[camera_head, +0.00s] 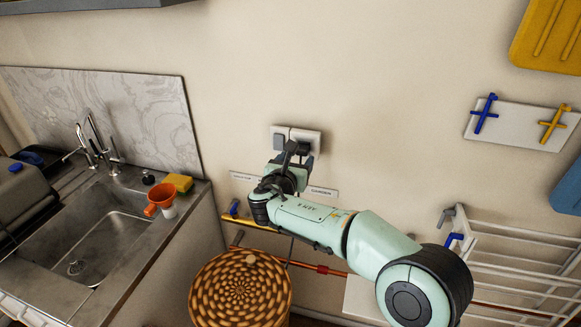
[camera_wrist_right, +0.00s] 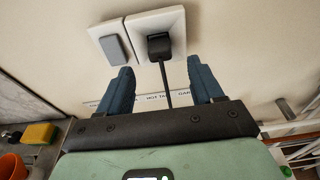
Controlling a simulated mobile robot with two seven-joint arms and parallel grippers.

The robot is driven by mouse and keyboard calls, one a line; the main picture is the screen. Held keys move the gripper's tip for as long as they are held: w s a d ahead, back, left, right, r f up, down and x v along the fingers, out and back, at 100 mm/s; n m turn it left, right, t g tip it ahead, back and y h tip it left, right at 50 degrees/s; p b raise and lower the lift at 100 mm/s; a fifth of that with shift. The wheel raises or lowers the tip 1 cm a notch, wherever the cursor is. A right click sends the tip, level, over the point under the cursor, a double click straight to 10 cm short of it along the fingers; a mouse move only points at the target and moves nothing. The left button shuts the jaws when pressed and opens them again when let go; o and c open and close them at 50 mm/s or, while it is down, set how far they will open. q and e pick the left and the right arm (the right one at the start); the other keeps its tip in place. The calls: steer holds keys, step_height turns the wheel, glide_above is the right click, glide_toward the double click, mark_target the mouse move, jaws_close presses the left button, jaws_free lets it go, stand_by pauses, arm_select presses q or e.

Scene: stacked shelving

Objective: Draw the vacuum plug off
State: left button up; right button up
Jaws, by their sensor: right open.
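The black vacuum plug (camera_wrist_right: 159,47) sits in the white wall socket (camera_wrist_right: 174,21), with its cord (camera_wrist_right: 166,85) hanging straight down. In the head view the socket (camera_head: 312,136) shows above my right gripper (camera_head: 289,152), which covers most of the plug. In the wrist view my right gripper (camera_wrist_right: 164,82) is open, one blue finger on each side of the cord, with the fingertips a little below the plug. The fingers do not touch the plug. My left gripper is in neither view.
A grey switch (camera_wrist_right: 114,48) is left of the socket. Label strips (camera_head: 322,191) are on the wall below. A sink (camera_head: 85,245) with a sponge (camera_head: 179,182) and orange funnel (camera_head: 161,195) is left; a woven basket (camera_head: 240,290) stands below, a white rack (camera_head: 520,265) right.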

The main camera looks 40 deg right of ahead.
mark_target(301, 153)
steer(key=p+x, duration=0.1)
steer(key=x, duration=0.5)
steer(key=shift+w+d, duration=0.25)
steer(key=shift+d, duration=0.05)
steer(key=c, duration=1.1)
